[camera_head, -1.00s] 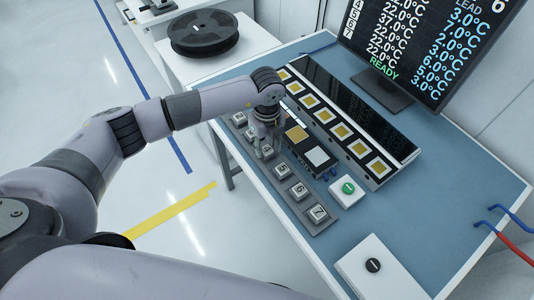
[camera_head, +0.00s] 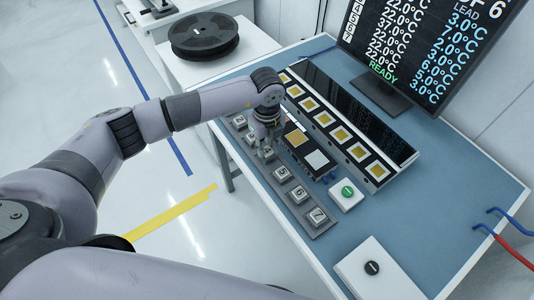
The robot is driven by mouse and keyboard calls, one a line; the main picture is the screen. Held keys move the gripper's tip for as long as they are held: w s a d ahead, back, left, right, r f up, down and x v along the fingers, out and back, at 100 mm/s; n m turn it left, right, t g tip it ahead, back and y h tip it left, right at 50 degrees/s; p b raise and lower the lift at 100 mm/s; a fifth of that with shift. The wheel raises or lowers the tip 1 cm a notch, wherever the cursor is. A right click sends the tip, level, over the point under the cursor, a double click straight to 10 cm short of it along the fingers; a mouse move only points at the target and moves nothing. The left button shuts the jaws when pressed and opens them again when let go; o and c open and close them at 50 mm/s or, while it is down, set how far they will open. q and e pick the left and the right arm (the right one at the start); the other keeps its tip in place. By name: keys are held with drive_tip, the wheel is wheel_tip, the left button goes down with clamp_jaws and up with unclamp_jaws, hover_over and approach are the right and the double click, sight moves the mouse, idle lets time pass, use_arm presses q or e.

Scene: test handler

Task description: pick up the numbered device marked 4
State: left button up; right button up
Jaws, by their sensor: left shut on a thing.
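The device marked 4 (camera_head: 267,152) is a small light-grey square block in the row of numbered devices on the grey strip tray (camera_head: 325,228). My left gripper (camera_head: 266,143) points down over it and is shut on it. The fingers partly hide the device, and I cannot tell whether it is clear of the tray. Devices 5 (camera_head: 283,173), 6 (camera_head: 299,193) and 7 (camera_head: 317,214) sit nearer me in the row. Others sit at the far end. My right gripper is not in view.
Right of the tray are a black unit with a gold and a white square (camera_head: 318,160), a long row of gold sockets (camera_head: 360,152), and a white box with a green button (camera_head: 347,190). A monitor (camera_head: 425,40) stands behind.

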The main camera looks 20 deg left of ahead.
sight(267, 151)
use_arm(q)
drive_tip(key=shift+r+p, duration=1.2)
drive_tip(key=shift+r, duration=0.75)
